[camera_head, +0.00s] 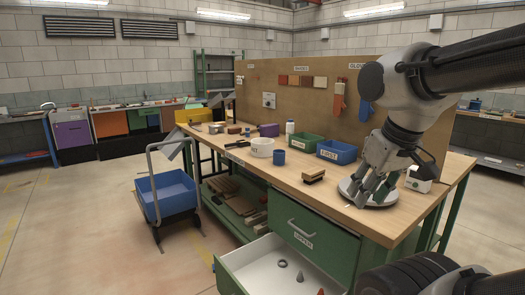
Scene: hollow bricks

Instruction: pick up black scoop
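A small dark object (238,144), possibly the black scoop, lies on the workbench (325,203) left of a white bowl (262,147). It is too small to make out its shape surely. My gripper (372,196) points down at the right end of the bench, over a round grey plate (350,188). It is well to the right of the dark object. I cannot tell whether its fingers are apart or hold anything.
A blue cup (279,157), a brush (313,176), a green bin (307,143) and a blue bin (336,151) stand on the bench. A white device (419,178) is beside my gripper. An open drawer (240,282) juts out in front. A blue cart (167,198) stands left.

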